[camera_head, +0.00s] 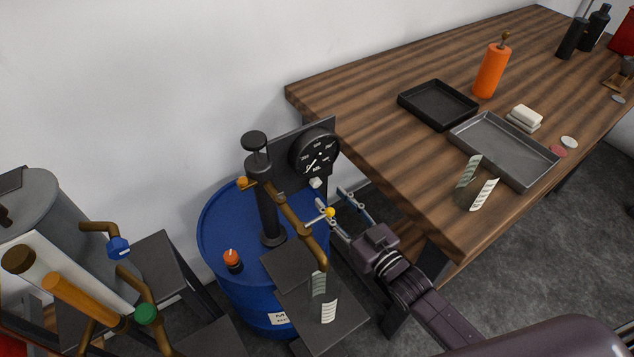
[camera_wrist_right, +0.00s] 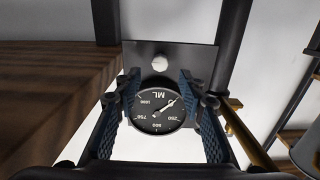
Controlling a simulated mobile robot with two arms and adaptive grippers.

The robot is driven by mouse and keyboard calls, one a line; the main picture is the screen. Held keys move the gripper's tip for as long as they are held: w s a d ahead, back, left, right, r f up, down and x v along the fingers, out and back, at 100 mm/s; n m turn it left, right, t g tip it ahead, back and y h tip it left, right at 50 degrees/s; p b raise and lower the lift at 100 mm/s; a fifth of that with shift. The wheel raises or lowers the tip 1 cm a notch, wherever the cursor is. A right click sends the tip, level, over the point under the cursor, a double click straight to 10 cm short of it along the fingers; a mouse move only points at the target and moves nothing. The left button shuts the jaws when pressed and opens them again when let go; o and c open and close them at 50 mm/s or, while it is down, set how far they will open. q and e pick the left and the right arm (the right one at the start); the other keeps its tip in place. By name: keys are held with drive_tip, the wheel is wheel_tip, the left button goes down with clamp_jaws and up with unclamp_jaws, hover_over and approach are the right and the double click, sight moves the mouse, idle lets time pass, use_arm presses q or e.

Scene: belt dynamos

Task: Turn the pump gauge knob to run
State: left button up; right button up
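The pump gauge is a round black dial (camera_head: 315,152) with white marks, "ML" lettering and a white needle. It sits on a dark plate beside the pump column, above a blue drum (camera_head: 220,230). The knob (camera_head: 316,183) is small and white, below the dial. The right wrist view shows the gauge (camera_wrist_right: 158,108) upside down, with the knob (camera_wrist_right: 160,63) on the plate. My right gripper (camera_head: 335,197) is open near the knob, its fingers apart with nothing between the pads. In the wrist view, the knob lies beyond the gap between the fingertips (camera_wrist_right: 158,82). My left gripper is not in view.
The pump's brown spout (camera_head: 290,215) and a yellow-tipped lever (camera_head: 330,212) are close to my right gripper. A wooden table (camera_head: 370,90) with trays and an orange bottle (camera_head: 491,70) stands to the right. Grey equipment (camera_head: 35,205) with coloured taps is at left.

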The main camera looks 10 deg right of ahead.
sight(317, 184)
drive_tip(key=x, duration=0.6)
drive_tip(key=shift+w+a+f, duration=0.1)
drive_tip(key=shift+w, duration=0.15)
drive_tip(key=shift+c, duration=0.3)
clamp_jaws()
